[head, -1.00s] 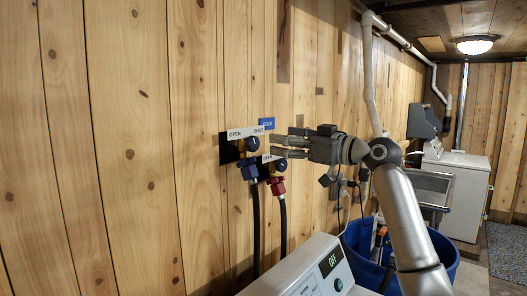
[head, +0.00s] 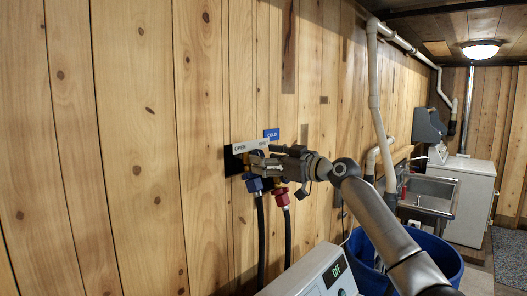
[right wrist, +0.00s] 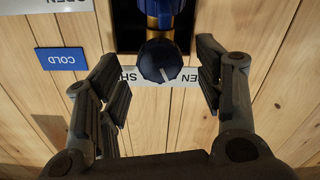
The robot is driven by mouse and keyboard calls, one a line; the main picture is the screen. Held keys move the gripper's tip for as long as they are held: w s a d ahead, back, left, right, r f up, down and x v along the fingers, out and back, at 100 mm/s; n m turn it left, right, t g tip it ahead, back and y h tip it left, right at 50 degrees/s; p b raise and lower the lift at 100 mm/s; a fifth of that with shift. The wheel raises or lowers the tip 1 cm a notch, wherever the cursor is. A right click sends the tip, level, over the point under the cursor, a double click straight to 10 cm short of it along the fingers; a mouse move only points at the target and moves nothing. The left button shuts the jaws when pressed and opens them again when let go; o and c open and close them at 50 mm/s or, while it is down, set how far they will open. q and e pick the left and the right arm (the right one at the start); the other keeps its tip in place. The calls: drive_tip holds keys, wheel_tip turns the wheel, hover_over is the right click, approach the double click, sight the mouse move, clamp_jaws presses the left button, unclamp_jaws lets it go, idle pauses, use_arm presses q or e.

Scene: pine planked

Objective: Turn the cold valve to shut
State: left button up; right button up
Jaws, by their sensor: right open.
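The cold valve's dark blue knob (right wrist: 160,60) is in the upper middle of the right wrist view. Its short pale mark points down at the label, slightly toward the OPEN end. The white OPEN/SHUT label (right wrist: 131,76) appears upside down behind it, with the blue COLD sign (right wrist: 62,58) at left. My right gripper (right wrist: 157,62) is open, with one finger on each side of the knob and visible gaps. In the head view, the right gripper (head: 262,160) hides the knob above the blue hose fitting (head: 254,185). My left gripper is not in view.
A red hose fitting (head: 282,199) sits close beside the blue one, with dark hoses below. A white machine (head: 315,275) with an OFF display stands beneath. A blue bin (head: 430,252) and a sink (head: 430,194) are to the right. The plank wall at left is clear.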

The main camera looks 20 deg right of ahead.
drive_tip(key=shift+w+a, duration=0.4)
drive_tip(key=shift+w, duration=0.2)
drive_tip(key=c, duration=1)
drive_tip(key=shift+m+p, duration=0.95)
drive_tip(key=shift+m, duration=2.45)
